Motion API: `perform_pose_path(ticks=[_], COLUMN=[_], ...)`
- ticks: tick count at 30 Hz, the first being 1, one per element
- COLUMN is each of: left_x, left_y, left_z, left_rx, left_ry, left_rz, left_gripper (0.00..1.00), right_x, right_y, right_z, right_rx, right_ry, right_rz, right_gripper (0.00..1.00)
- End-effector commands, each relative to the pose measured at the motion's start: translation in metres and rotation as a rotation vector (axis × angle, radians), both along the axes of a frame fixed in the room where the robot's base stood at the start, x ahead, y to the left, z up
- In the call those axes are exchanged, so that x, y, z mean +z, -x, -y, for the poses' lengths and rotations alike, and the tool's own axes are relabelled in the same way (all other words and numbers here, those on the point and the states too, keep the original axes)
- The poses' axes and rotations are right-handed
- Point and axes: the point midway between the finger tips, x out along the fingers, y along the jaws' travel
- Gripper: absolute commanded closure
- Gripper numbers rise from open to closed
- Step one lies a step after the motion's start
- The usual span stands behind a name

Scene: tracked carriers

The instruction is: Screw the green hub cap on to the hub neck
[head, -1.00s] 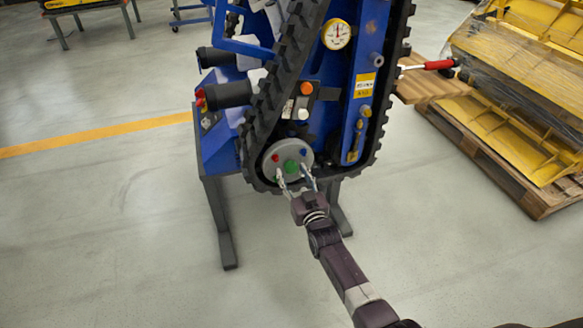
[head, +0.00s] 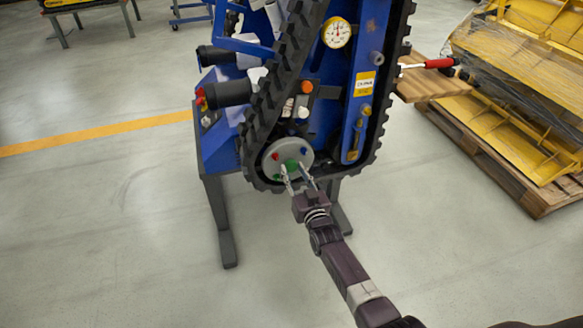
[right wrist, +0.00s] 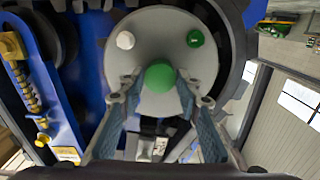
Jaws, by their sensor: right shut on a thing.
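The grey round hub (head: 287,150) sits at the lower end of the black track on the blue carrier. The green hub cap (head: 292,165) is near the hub's middle; in the right wrist view it is a green ball shape (right wrist: 160,77) between the fingertips. My right gripper (head: 295,168) reaches up from below and is shut on the cap, one finger on each side (right wrist: 158,86). The hub neck is hidden behind the cap, and I cannot tell how far the cap is seated. My left gripper is not in view.
The hub face carries a red knob (head: 275,156) and a blue knob (head: 303,153); the right wrist view shows a white knob (right wrist: 125,40) and a smaller green knob (right wrist: 195,38). The black track (head: 250,150) runs close beside the hub. The floor in front is clear.

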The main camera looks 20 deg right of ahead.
Motion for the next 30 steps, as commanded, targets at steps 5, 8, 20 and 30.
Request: perform_pose_path(ticks=[5,8,20,30], left_x=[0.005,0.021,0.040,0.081], left_y=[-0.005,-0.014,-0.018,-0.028], left_z=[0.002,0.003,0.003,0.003], left_rx=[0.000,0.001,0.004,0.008], left_ry=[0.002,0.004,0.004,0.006], left_rz=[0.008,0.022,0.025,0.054], left_gripper=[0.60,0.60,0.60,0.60], right_x=[-0.001,-0.002,0.001,-0.002], right_y=[0.000,0.000,0.000,0.000], right_z=[0.001,0.000,0.000,0.000], right_rx=[-0.004,-0.007,-0.012,-0.015], right_ry=[-0.345,-0.549,-0.783,-1.136], right_rz=[-0.016,-0.024,-0.035,-0.050], right_gripper=[0.93,0.93,0.93,0.93])
